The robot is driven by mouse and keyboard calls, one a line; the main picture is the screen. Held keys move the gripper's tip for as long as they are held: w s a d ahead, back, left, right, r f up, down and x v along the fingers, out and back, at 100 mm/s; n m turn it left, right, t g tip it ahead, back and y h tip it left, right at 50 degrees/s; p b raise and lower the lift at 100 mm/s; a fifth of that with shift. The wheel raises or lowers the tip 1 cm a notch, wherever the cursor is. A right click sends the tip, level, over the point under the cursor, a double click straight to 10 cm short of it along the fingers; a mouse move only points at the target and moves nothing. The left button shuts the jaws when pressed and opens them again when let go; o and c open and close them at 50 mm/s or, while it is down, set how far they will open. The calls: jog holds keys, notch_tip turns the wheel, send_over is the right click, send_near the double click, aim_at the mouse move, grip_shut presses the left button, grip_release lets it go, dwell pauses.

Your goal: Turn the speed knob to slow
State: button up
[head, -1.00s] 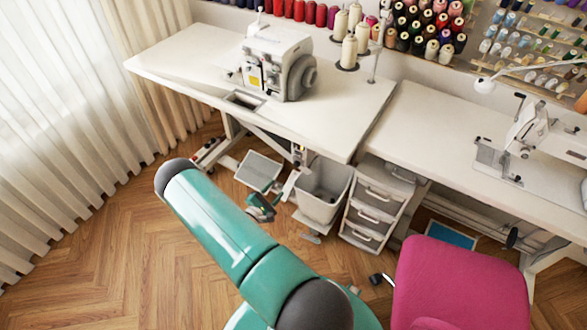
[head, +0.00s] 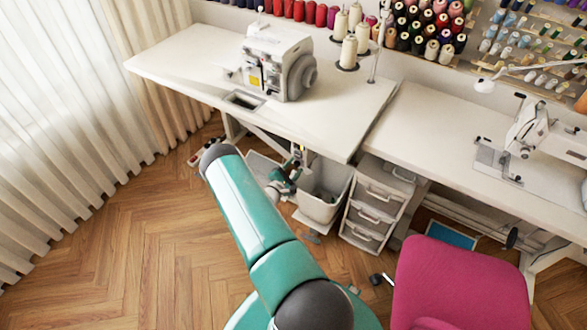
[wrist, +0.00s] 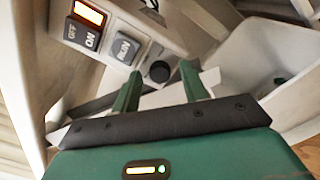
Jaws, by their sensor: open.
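The speed knob (wrist: 159,71) is a small round black dial on a pale control panel (wrist: 150,40) in the wrist view. Its markings and setting cannot be read. My gripper (wrist: 160,69) is open, with one green finger on each side of the knob in the picture. The fingers look short of the panel or close to it; I cannot see contact. In the head view my gripper (head: 294,160) is under the front edge of the left sewing table (head: 340,110), and the knob is not discernible there.
A lit ON/OFF switch (wrist: 88,14) and a grey button (wrist: 125,48) sit left of the knob. A grey bin (head: 325,190) stands right beside my gripper, with a drawer unit (head: 370,205) further right. A pink chair (head: 460,285) is at front right.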

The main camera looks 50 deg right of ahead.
grip_shut()
jog(key=shift+n, duration=0.4)
jog(key=n, duration=0.2)
jog(key=shift+w+n, duration=0.1)
jog(key=shift+n, duration=0.3)
jog(key=n, duration=0.5)
jog(key=shift+n, duration=0.3)
grip_release()
